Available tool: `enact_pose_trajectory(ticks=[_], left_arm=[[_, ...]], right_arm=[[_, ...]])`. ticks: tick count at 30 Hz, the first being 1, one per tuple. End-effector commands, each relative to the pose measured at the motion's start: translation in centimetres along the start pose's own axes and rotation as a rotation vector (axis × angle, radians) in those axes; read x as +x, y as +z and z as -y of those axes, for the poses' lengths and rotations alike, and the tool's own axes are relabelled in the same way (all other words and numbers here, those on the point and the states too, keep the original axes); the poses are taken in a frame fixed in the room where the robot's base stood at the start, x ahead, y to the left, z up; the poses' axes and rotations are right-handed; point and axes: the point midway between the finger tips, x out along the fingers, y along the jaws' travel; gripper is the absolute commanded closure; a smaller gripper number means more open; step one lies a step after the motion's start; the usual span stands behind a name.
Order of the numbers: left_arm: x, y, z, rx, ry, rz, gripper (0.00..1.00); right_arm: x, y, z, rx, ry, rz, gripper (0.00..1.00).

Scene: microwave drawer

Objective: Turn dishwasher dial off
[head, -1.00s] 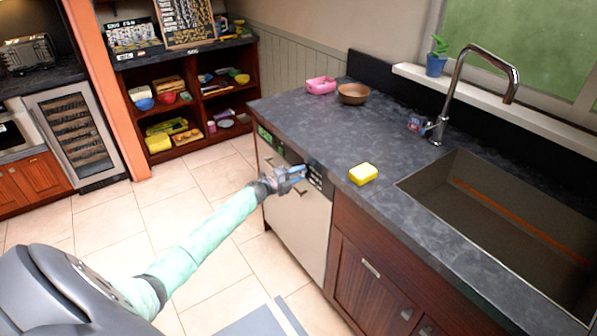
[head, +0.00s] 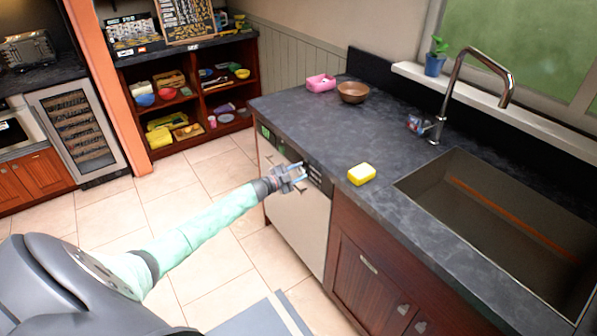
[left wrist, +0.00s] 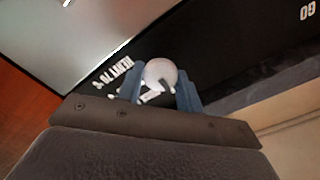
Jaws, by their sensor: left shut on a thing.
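The dishwasher (head: 297,222) has a pale front and a dark control strip under the grey counter. Its round whitish dial (left wrist: 160,74) shows in the left wrist view on the black strip, beside white print. My left gripper (head: 299,170) is at the control strip in the head view. In the left wrist view its two blue fingers (left wrist: 158,90) stand on either side of the dial and are shut on it. The dial's mark and setting are too small to read. My right gripper is not in view.
A sink (head: 500,210) is to the right. A brown bowl (head: 353,92) and a pink dish (head: 320,83) stand at the back. The floor on the left is clear.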

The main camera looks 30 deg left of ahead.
Motion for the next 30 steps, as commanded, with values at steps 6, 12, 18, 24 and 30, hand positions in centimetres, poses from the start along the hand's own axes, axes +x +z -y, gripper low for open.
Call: enact_pose_trajectory(ticks=[6,12,18,24,30], left_arm=[[-0.08,0.15,0.17,-0.050,-0.002,0.003,0.87],[-0.08,0.17,0.13,-0.061,-0.001,0.003,0.87],[-0.09,0.17,0.11,-0.061,-0.001,0.003,0.87],[-0.08,0.14,0.08,-0.061,-0.001,0.002,0.44],[-0.04,0.07,0.03,-0.061,0.000,0.001,0.44]], right_arm=[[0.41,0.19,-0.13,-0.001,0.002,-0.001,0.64],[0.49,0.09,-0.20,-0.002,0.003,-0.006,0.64],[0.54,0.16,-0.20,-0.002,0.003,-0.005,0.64],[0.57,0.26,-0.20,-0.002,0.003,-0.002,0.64],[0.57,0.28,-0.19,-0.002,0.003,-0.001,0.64]])
